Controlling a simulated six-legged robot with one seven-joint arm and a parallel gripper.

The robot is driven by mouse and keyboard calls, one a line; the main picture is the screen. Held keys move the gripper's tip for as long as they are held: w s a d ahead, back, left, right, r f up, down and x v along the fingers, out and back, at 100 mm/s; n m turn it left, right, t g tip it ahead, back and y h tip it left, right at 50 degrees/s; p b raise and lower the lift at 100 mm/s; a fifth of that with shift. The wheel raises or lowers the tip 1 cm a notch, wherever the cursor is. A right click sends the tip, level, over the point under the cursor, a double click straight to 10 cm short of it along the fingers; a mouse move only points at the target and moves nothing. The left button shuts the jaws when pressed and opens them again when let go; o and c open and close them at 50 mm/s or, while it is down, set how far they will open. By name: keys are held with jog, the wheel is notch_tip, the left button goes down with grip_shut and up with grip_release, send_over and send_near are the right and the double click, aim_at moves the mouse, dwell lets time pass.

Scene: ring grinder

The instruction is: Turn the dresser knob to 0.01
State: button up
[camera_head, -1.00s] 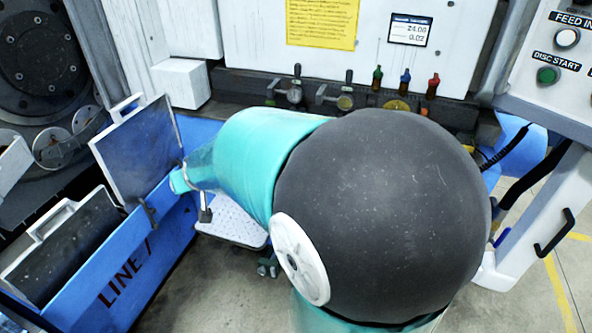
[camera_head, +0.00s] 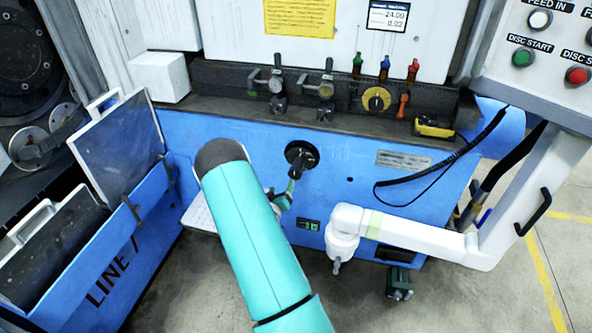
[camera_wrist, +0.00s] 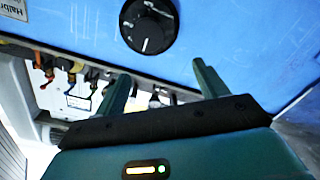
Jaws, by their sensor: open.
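A black round knob (camera_head: 302,155) with a grip bar sits on the blue front panel of the machine. In the wrist view the knob (camera_wrist: 148,25) shows at the top, with a white mark on its rim. My gripper (camera_head: 284,198) is just below the knob in the head view, small and partly hidden. In the wrist view my gripper (camera_wrist: 162,75) has its two teal fingers spread wide with nothing between them, and the knob is beyond the tips. A small display (camera_head: 388,17) seems to read 24.00 and 0.02. No label naming the knob is legible.
A white jointed arm (camera_head: 400,232) stands to the right of the black knob. A button panel (camera_head: 540,50) is at the upper right. An open blue door (camera_head: 120,250) stands left.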

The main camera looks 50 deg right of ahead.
aim_at(296, 169)
jog(key=shift+h, duration=0.5)
jog(key=x, duration=0.4)
jog(key=s+f+x, duration=0.1)
jog(key=x, duration=0.4)
jog(key=s+d+f+x, duration=0.1)
jog(key=x, duration=0.3)
jog(key=shift+w+d, duration=0.1)
jog(key=shift+d, duration=0.2)
jog(key=c, duration=1)
jog(key=shift+o, duration=0.2)
